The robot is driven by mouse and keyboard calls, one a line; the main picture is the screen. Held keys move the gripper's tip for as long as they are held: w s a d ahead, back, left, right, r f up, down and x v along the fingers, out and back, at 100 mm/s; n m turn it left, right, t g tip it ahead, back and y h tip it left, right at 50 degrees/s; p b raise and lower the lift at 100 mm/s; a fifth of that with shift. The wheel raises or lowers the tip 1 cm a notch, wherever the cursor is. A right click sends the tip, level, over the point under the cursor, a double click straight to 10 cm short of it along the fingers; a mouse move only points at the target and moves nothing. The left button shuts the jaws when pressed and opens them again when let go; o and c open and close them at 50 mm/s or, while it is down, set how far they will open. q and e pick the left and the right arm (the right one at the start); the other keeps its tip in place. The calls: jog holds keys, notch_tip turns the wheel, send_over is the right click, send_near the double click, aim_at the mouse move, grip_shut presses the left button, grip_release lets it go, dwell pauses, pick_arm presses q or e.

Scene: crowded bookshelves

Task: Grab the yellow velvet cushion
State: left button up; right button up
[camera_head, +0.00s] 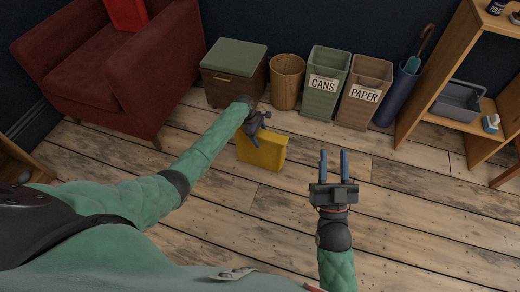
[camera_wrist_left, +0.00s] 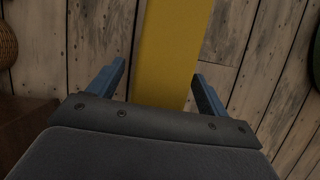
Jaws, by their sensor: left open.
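The yellow velvet cushion (camera_head: 262,152) stands on edge on the wooden floor in the middle of the head view. My left gripper (camera_head: 260,120) is at its upper edge. In the left wrist view the cushion (camera_wrist_left: 172,45) runs between the two blue fingers of my open left gripper (camera_wrist_left: 159,70), with a gap visible on the left side. Whether either finger touches it I cannot tell. My right gripper (camera_head: 334,155) is open and empty, above bare floor to the right of the cushion.
A green-lidded storage box (camera_head: 232,75), a wicker bin (camera_head: 286,82), a CANS bin (camera_head: 324,84) and a PAPER bin (camera_head: 363,93) stand along the back wall. A red armchair (camera_head: 115,75) is at left, a wooden shelf (camera_head: 430,85) at right. The floor around the cushion is clear.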

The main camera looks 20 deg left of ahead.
pick_arm(q)
jog(key=c, duration=1.6)
